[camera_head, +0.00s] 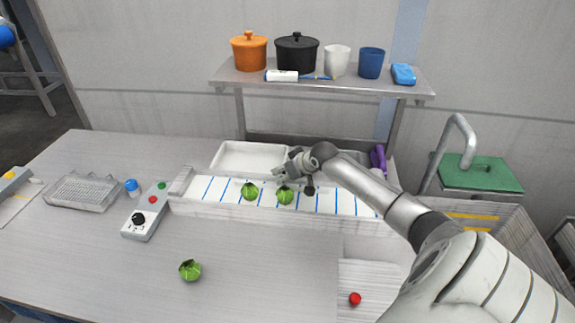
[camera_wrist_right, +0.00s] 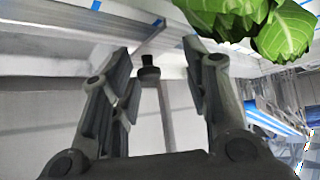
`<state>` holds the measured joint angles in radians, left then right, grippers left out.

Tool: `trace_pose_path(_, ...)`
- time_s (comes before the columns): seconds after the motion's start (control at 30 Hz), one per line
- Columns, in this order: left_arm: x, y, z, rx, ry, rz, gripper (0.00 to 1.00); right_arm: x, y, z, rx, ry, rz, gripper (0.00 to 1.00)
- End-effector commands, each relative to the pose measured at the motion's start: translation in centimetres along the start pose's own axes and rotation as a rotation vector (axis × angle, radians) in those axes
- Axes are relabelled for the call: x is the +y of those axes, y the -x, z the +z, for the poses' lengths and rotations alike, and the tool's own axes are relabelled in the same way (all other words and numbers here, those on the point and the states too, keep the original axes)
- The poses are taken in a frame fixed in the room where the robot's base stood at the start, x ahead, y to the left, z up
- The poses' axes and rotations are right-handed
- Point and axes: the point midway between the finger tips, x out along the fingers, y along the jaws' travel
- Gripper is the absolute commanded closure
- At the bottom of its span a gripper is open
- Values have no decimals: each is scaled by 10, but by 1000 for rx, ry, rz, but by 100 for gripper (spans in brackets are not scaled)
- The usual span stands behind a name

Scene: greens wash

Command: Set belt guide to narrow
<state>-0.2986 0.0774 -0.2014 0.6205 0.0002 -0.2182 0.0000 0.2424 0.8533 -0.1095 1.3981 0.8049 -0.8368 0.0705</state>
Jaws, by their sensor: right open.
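The belt (camera_head: 225,190) is white with blue stripes and runs in a pale trough behind the table's middle. A dark knob (camera_head: 310,189) stands at the belt, just right of the greens; I take it for the guide's handle. In the right wrist view a black knob (camera_wrist_right: 149,72) on a grey bar (camera_wrist_right: 166,110) shows in the gap between the fingers, apart from both. My right gripper (camera_head: 281,170) is open and empty above the belt, up and left of the knob. It also shows in the right wrist view (camera_wrist_right: 157,56). My left gripper is not in view.
Two green heads (camera_head: 249,191) (camera_head: 285,195) lie on the belt, close to my right gripper. Another green head (camera_head: 190,270) lies on the table. A control box (camera_head: 143,222) stands at the belt's left end. A white tray (camera_head: 228,148) lies behind the belt, below a shelf (camera_head: 330,86).

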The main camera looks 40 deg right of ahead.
Motion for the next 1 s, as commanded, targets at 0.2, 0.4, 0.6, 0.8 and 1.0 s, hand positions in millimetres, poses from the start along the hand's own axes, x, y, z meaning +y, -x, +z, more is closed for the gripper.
trace_pose_path(0.2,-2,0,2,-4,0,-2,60,1,14,0,0,2,2,57)
trace_pose_path(0.4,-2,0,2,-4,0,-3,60,1,44,1,-1,4,2,57)
trace_pose_path(0.6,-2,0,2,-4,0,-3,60,0,75,1,-2,3,2,57)
trace_pose_path(0.8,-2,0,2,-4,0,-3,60,0,100,2,-3,1,1,57)
trace_pose_path(1.0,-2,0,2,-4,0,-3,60,0,115,2,-3,1,1,57)
